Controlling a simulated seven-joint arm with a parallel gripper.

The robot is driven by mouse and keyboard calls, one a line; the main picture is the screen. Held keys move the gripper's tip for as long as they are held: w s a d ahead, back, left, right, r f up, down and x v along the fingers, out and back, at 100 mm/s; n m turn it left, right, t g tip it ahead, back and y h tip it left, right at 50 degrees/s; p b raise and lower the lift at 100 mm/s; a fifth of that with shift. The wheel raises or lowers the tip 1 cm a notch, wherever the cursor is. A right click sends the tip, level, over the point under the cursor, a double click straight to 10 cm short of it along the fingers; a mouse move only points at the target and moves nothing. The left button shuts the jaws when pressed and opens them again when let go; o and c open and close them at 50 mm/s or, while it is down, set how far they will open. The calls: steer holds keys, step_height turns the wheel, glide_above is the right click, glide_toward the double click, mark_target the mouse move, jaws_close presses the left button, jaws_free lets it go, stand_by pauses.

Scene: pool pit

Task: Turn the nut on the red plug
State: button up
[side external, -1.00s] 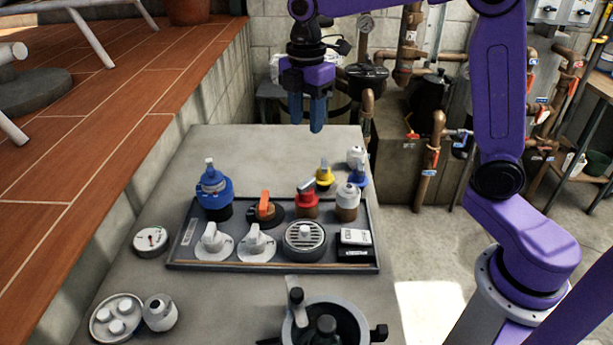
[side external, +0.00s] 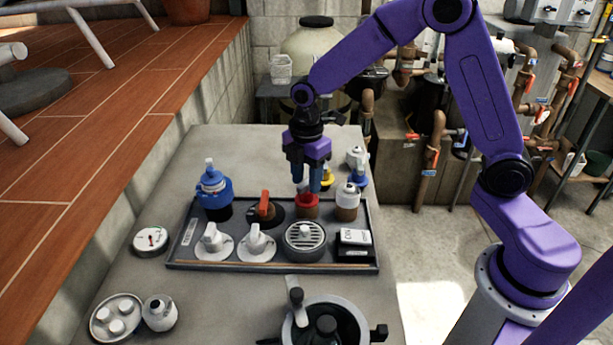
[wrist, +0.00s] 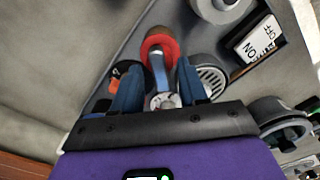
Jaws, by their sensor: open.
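The red plug (side external: 307,206) stands on a brown base in the back row of the dark tray, right of the orange-handled valve. My gripper (side external: 307,189) is directly above it, pointing down, with its blue fingers open and their tips close to the plug's top. In the wrist view, the red plug (wrist: 158,42) shows as a red ring just beyond the fingertips. A grey-blue lever-like nut (wrist: 160,74) on it lies between the open fingers of my gripper (wrist: 160,66). Whether either finger touches the nut cannot be told.
The tray (side external: 190,265) also holds a blue-capped plug (side external: 213,190), the orange-handled valve (side external: 264,208), white knobs (side external: 257,243), a round grille (side external: 305,238) and a white-capped bottle (side external: 347,200) close to the right. The yellow plug (side external: 328,177) is just behind my gripper.

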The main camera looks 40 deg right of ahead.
steer(key=shift+f, duration=0.1)
jaws_close()
steer(key=shift+m, duration=0.3)
